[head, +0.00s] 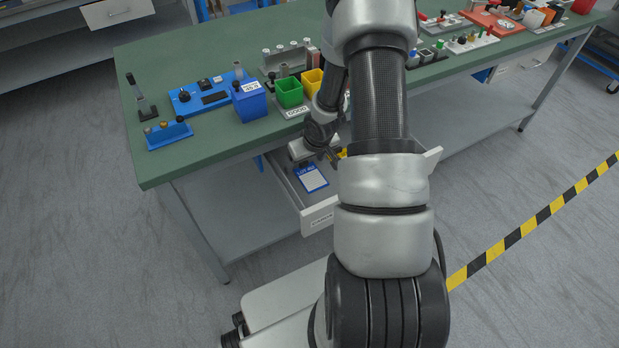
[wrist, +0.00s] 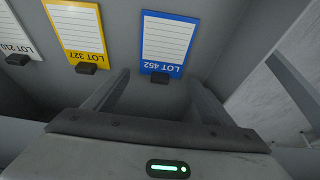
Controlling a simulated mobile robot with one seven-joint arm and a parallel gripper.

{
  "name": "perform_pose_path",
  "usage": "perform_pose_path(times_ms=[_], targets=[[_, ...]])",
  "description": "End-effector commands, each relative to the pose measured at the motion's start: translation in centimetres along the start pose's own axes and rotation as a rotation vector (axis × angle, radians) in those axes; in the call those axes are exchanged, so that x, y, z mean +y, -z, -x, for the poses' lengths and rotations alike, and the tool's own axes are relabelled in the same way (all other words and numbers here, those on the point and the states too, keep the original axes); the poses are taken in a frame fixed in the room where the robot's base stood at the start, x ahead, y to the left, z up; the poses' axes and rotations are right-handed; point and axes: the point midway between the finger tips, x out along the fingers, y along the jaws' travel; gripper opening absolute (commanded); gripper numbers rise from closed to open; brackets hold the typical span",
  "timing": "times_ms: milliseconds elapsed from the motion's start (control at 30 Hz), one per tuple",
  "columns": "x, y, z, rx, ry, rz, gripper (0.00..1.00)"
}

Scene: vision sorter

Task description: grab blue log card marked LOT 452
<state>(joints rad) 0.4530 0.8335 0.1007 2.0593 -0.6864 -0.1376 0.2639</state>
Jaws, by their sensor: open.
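The blue log card marked LOT 452 (wrist: 168,43) has a white lined face and shows upside down in the wrist view. A small dark tab (wrist: 160,78) sits at its near edge. The card also shows in the head view (head: 312,178), inside the open drawer (head: 318,217) under the table. My gripper (wrist: 160,84) is open and empty, with its two fingers apart on either side of the tab in the picture. I cannot tell how far above the card they are. In the head view my arm hides part of the drawer.
A yellow card marked LOT 327 (wrist: 76,30) and a white card marked LOT 210 (wrist: 18,35) are left of the blue card. The drawer wall (wrist: 270,95) is close on the right. The green table (head: 215,145) overhangs the drawer, with bins on it.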

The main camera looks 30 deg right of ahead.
Motion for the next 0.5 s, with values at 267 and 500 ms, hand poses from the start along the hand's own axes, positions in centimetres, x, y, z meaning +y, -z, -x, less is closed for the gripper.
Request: perform_pose_path(times_ms=[267, 500], targets=[[0.04, 0.05, -0.66, 0.000, 0.000, 0.000, 0.77], [0.03, 0.05, -0.65, 0.000, 0.000, -0.001, 0.36]])
